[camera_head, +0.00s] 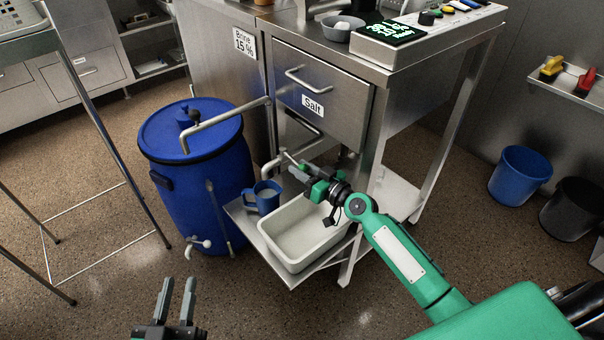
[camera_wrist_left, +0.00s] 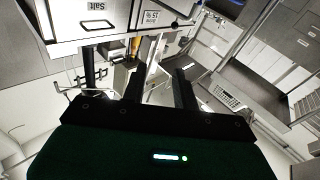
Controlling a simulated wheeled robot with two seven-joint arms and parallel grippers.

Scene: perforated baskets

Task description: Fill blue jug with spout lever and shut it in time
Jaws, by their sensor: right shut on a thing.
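The blue jug (camera_head: 262,205) stands upright on the metal shelf under the cabinet, beside the white tub. Its inside looks pale, and I cannot tell the level. The metal spout (camera_head: 268,168) comes out just above the jug. My right gripper (camera_head: 296,169) is at the spout's lever (camera_head: 287,155), shut on it; the fingers partly hide the lever. I cannot see clearly whether liquid is running. My left gripper (camera_head: 176,300) is open and empty, low at the bottom left, apart from everything; its spread fingers show in the left wrist view (camera_wrist_left: 160,88).
A white tub (camera_head: 335,236) sits on the low metal shelf (camera_head: 248,226) right of the jug. A blue barrel (camera_head: 225,175) stands left of it. A metal stand (camera_head: 105,160) is at far left. A blue bucket (camera_head: 517,178) and a black bucket are at right. The front floor is clear.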

